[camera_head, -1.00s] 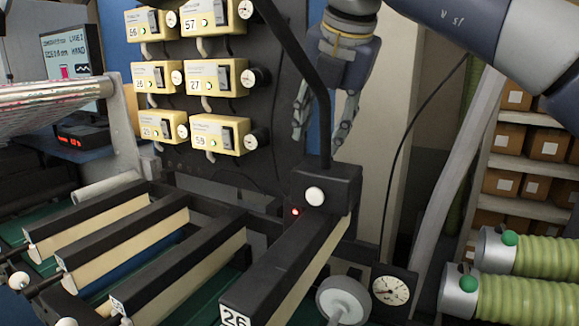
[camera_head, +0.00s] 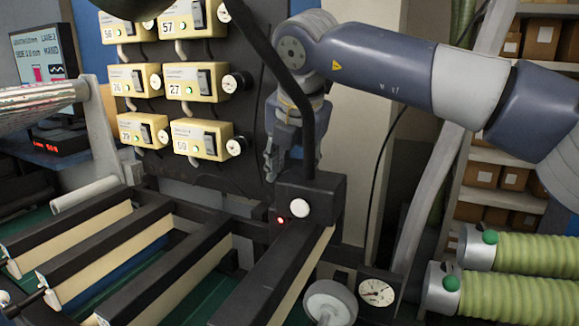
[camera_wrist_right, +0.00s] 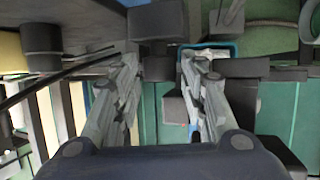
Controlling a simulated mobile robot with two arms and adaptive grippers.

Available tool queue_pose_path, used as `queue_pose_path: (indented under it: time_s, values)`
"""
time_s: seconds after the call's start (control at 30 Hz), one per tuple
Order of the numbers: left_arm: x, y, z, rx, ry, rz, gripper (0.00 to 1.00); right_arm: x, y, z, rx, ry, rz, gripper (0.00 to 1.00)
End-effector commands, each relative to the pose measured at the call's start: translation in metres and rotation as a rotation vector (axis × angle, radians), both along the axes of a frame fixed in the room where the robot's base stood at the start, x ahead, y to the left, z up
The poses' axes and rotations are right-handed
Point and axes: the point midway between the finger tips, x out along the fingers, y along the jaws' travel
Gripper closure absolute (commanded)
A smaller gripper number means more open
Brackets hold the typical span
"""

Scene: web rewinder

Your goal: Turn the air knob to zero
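A grey round knob (camera_head: 330,302) sits low in the head view, just left of a round white-faced gauge (camera_head: 377,292). It looks like the air knob, but I see no label on it. The gauge's dark needle is too small to read. My right gripper (camera_head: 285,160) hangs fingers down behind the black post and black box, above and left of the knob and apart from it. In the right wrist view its two fingers (camera_wrist_right: 160,62) stand apart with nothing gripped between them. My left gripper is not in view.
A black box (camera_head: 312,195) with a white button and red light stands on the rail, its bent black post (camera_head: 300,75) rising in front of my right gripper. Cream control boxes (camera_head: 195,82) fill the left panel. Ribbed green hoses (camera_head: 525,298) lie at the right.

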Motion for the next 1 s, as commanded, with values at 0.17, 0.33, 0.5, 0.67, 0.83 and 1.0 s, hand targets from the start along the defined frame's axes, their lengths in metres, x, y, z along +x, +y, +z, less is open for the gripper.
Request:
queue_pose_path:
  time_s: [0.17,0.33,0.5,0.67,0.83,1.0]
  values:
    - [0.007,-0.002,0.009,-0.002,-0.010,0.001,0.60,0.007,0.002,-0.013,0.000,0.001,0.000,0.61]
    - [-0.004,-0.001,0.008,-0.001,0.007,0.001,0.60,0.008,0.002,-0.017,0.000,0.000,0.000,0.61]
    - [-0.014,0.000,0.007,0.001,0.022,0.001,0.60,0.008,0.002,-0.017,0.001,0.000,0.000,0.66]
    - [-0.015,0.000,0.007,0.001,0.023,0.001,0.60,0.008,0.002,-0.016,0.001,0.000,0.000,0.93]
    - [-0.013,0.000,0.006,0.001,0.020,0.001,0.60,0.009,0.003,-0.016,-0.008,0.002,-0.001,0.93]
    - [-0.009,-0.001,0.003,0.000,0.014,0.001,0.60,0.010,0.004,-0.016,-0.067,0.023,-0.001,0.93]
